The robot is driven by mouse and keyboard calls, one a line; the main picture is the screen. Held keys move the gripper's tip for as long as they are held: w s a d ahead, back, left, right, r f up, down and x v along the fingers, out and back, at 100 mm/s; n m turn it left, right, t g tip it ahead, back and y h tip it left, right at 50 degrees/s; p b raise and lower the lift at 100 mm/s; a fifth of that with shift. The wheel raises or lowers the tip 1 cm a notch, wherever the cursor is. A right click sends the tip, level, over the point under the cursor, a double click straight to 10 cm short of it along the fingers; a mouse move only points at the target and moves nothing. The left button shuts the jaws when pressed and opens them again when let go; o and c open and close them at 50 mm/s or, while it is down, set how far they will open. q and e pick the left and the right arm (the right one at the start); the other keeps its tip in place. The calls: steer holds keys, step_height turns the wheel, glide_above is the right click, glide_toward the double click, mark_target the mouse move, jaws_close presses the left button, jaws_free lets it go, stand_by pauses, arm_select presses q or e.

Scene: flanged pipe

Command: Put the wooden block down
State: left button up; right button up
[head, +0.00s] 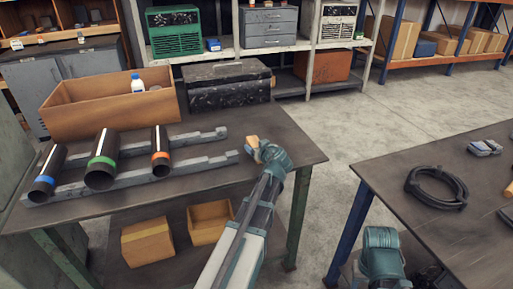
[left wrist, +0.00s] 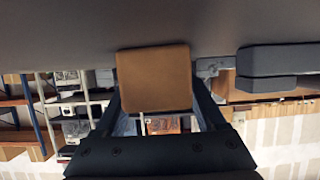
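The wooden block (head: 253,142) is a small tan piece at the right end of the left table (head: 215,175), near its right edge. My left gripper (head: 256,149) reaches over the table from below and is shut on the block. In the left wrist view the block (left wrist: 153,78) fills the space between the two dark fingertips of my left gripper (left wrist: 154,85). The dark tabletop lies right behind it. I cannot tell whether the block touches the table. A teal part of my right arm shows at the bottom right, but its gripper is not visible.
Grey notched rails (head: 215,162) carry three dark pipes with blue, green and orange bands, left of my gripper. A wooden crate (head: 105,107) and a black toolbox (head: 228,88) stand behind. A second table (head: 440,225) with a cable coil (head: 437,188) is at right.

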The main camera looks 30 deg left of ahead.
arm_select(q)
steer(key=shift+o, duration=0.7)
steer(key=shift+r, duration=0.3)
steer(key=p+v, duration=0.5)
steer(key=v, duration=0.7)
steer(key=shift+f, duration=0.1)
steer(key=s+d+f+m+g+h, duration=0.3)
steer(key=s+d, duration=0.3)
steer(key=d, duration=0.3)
steer(key=s+d+f+m+g+h, duration=0.3)
steer(key=s+d+f+m, duration=0.3)
steer(key=d, duration=0.4)
steer(key=s+d+f+m+g+h, duration=0.3)
steer(key=s+d+f+m, duration=0.1)
steer(key=s+d, duration=0.4)
steer(key=shift+s+d+f+m, duration=0.15)
steer(key=shift+d+f+m, duration=0.2)
steer(key=shift+d, duration=0.45)
